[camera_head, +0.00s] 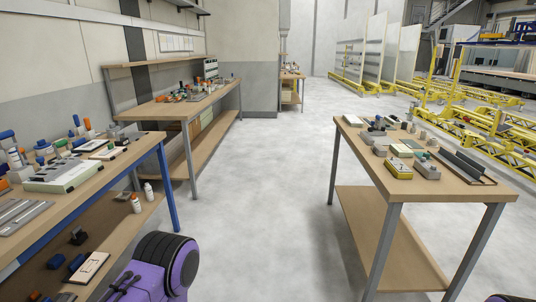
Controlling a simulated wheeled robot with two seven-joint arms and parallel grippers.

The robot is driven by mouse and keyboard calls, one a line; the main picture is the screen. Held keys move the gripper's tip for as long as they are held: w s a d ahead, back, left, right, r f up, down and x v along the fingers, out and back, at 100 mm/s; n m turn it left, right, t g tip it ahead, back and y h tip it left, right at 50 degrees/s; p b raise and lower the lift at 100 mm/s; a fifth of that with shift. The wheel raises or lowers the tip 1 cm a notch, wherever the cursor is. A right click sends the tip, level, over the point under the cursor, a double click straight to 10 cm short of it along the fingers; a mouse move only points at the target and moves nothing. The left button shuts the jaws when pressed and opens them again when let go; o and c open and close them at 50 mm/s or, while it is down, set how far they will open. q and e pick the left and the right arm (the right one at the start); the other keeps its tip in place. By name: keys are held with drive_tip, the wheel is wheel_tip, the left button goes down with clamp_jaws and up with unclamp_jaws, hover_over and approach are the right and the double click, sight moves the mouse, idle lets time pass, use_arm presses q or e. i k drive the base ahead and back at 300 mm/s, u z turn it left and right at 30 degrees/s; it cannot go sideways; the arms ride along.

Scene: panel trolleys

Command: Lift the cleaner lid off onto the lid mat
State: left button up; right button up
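I cannot single out the cleaner lid or the lid mat among the small items on the benches. Neither gripper shows. A purple and black part of my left arm stands at the bottom, left of centre, in front of the left bench. Only a dark sliver, probably of my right arm, shows at the bottom right edge.
The blue-legged left bench (118,160) holds bottles, a pale box (62,176) and a grey tray (20,214). A right bench (455,192) carries small boxes and a dark tray (462,166). A further bench (150,110) stands behind. The grey floor (265,200) between them is clear.

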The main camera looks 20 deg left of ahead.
sight(42, 143)
drive_tip(key=u, duration=0.75)
drive_tip(key=i, duration=1.6)
drive_tip(key=u, duration=1.45)
drive_tip(key=i, duration=0.55)
drive_tip(key=z, duration=1.5)
drive_tip(key=i, duration=2.85)
drive_tip(key=u, duration=4)
